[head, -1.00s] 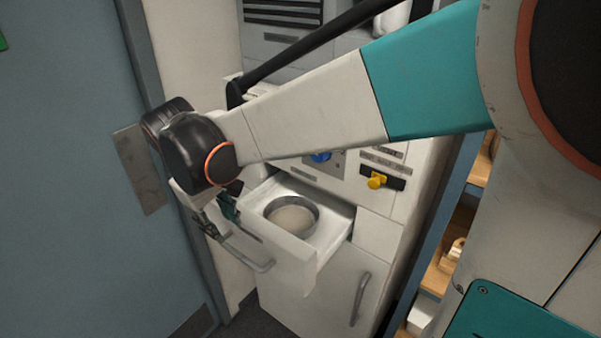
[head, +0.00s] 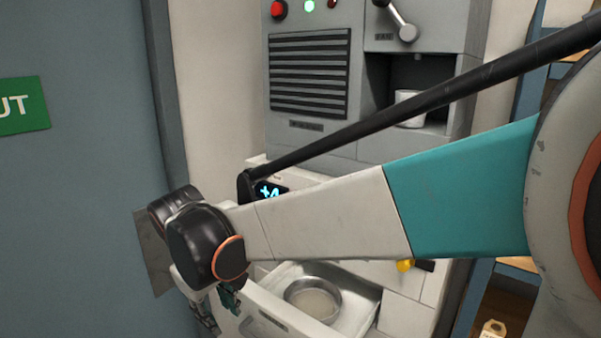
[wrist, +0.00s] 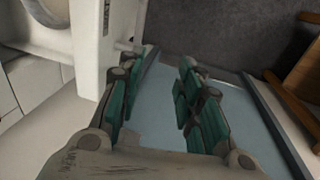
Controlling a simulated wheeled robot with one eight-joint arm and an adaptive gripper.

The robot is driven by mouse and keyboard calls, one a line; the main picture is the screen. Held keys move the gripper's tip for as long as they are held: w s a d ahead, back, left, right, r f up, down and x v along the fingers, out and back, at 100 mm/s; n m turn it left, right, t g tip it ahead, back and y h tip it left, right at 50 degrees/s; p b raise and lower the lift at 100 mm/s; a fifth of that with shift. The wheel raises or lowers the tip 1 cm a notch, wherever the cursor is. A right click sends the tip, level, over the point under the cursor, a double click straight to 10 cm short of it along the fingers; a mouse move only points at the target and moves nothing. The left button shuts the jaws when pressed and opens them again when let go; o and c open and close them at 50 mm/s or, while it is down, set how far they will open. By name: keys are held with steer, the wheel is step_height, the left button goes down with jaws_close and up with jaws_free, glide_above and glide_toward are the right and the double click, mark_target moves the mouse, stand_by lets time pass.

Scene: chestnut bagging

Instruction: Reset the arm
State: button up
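My gripper (head: 217,309) hangs at the front left of an open white drawer, low in the head view. The drawer (head: 268,322) is pulled out and holds a round metal pan (head: 313,298) with pale contents. In the wrist view the drawer's front (wrist: 92,45) is just left of the fingers, and part of the pan (wrist: 48,14) shows at the upper left. My arm reaches across the head view and hides part of the machine.
A grey machine (head: 365,150) stands behind my arm, with a lever (head: 403,25) and a recess holding a white cup (head: 410,108). A blue-grey door (head: 75,200) is close on the left. Wooden shelves (head: 505,300) are at the right.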

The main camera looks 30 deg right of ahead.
steer(key=s+d+f+m+t+y+b, duration=0.2)
steer(key=s+d+f+m+t+b, duration=0.2)
steer(key=s+f+b, duration=0.5)
steer(key=shift+s+d+f+t+b, duration=0.2)
steer(key=shift+s+d+t+b, duration=0.9)
steer(key=shift+s, duration=0.5)
steer(key=shift+d, duration=0.1)
